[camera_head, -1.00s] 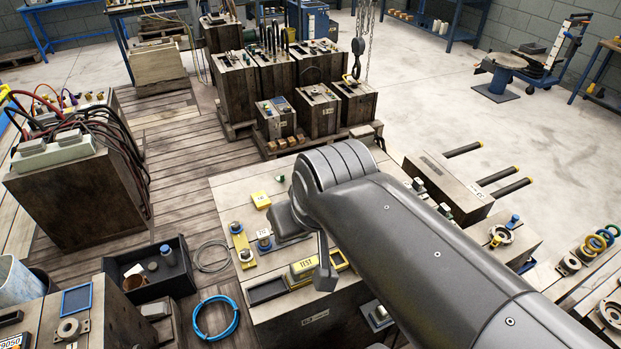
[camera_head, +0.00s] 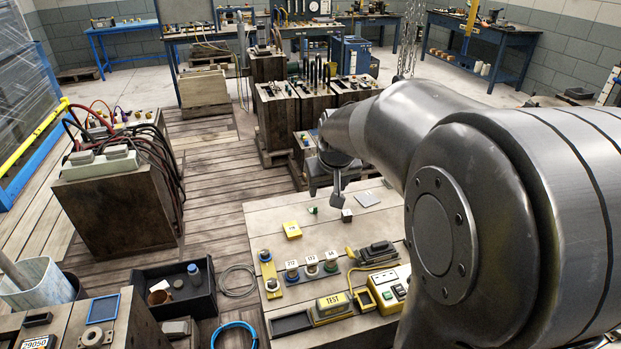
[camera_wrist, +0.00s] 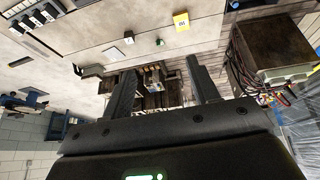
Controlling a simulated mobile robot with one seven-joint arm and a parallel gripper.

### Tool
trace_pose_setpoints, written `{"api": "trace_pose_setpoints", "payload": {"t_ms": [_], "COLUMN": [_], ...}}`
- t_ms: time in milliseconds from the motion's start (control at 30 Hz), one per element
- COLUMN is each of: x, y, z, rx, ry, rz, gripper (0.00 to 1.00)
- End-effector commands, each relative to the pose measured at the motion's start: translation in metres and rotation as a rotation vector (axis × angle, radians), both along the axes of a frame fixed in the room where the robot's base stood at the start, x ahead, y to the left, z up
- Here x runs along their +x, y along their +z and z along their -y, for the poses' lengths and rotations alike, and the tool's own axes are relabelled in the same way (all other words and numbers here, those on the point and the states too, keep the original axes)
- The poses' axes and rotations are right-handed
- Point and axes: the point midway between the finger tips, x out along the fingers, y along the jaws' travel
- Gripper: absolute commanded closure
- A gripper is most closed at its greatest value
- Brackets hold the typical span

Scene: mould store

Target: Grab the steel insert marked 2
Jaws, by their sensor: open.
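A small grey steel cube (camera_head: 346,215) sits on the wooden-topped block; in the wrist view it (camera_wrist: 129,38) is small. I cannot read a 2 on it. My gripper (camera_head: 338,190) is above the far side of the block, partly hidden by my arm. In the wrist view its fingers (camera_wrist: 160,68) are apart with nothing held between them.
A yellow tag block (camera_head: 291,229), a small green piece (camera_head: 312,210) and a flat grey plate (camera_head: 367,199) lie near the cube. A yellow TEST block (camera_head: 332,303) and a yellow control box (camera_head: 388,290) are in front. A black bin (camera_head: 176,315) stands left.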

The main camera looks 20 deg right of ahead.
Motion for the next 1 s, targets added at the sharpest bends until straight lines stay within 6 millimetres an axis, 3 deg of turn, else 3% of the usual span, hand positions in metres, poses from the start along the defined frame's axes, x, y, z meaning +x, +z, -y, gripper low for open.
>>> {"api": "trace_pose_setpoints", "payload": {"t_ms": [200, 500, 700, 1000], "x": [0.062, 0.129, 0.154, 0.168], "y": [-0.048, -0.133, -0.186, -0.221], "z": [0.038, 0.096, 0.129, 0.144], "rx": [0.009, 0.032, 0.047, 0.054], "ry": [-0.013, -0.035, -0.051, -0.058], "rz": [-0.02, -0.034, -0.035, -0.035], "gripper": [0.45, 0.45, 0.45, 0.45]}}
